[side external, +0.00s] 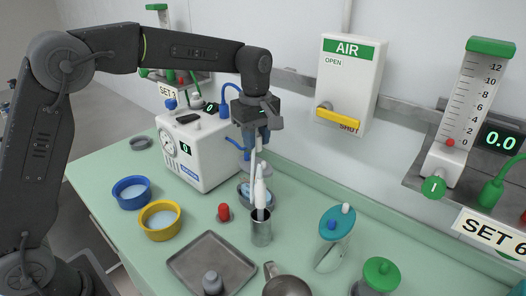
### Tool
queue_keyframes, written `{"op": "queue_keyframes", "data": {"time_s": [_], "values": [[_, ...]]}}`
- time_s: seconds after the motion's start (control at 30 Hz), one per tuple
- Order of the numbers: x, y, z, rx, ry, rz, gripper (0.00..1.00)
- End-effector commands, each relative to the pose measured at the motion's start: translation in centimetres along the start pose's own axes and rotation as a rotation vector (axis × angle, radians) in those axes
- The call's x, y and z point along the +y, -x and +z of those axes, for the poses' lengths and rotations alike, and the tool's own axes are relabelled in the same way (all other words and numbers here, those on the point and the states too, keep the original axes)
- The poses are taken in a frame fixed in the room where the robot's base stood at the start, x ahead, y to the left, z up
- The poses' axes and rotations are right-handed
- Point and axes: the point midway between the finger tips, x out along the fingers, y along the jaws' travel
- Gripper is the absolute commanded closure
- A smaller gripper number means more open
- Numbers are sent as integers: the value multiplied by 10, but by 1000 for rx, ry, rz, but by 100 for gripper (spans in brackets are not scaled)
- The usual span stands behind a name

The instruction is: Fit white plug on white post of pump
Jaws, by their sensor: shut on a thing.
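My gripper (256,143) points down in the middle of the view, in front of the pump's right side. It is shut on a slim white piece that looks like the white plug; the fingers hide most of it. A pointed white object (261,190) stands in a metal cup (261,232) just below, and I cannot tell whether the two touch. The pump (205,160) is a white box with a round gauge and a green 0 display.
A blue bowl (117,200) and a yellow bowl (144,232) stand at the left. A metal tray (190,262), a red knob-like piece (224,212) and a teal-lidded jar (327,260) stand around the cup. An AIR box (365,75) is on the wall behind.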

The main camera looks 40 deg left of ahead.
Motion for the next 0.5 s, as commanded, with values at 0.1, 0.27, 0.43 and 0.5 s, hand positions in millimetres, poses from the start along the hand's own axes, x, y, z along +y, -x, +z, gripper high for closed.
{"op": "queue_keyframes", "data": {"time_s": [0.1, 0.27, 0.43, 0.5], "values": [[-17, 18, -25, 1, 7, 4, 94], [-36, 38, -52, 0, 5, 2, 94], [-50, 52, -72, 0, 4, 1, 94], [-53, 56, -78, 0, 2, 0, 94]]}}
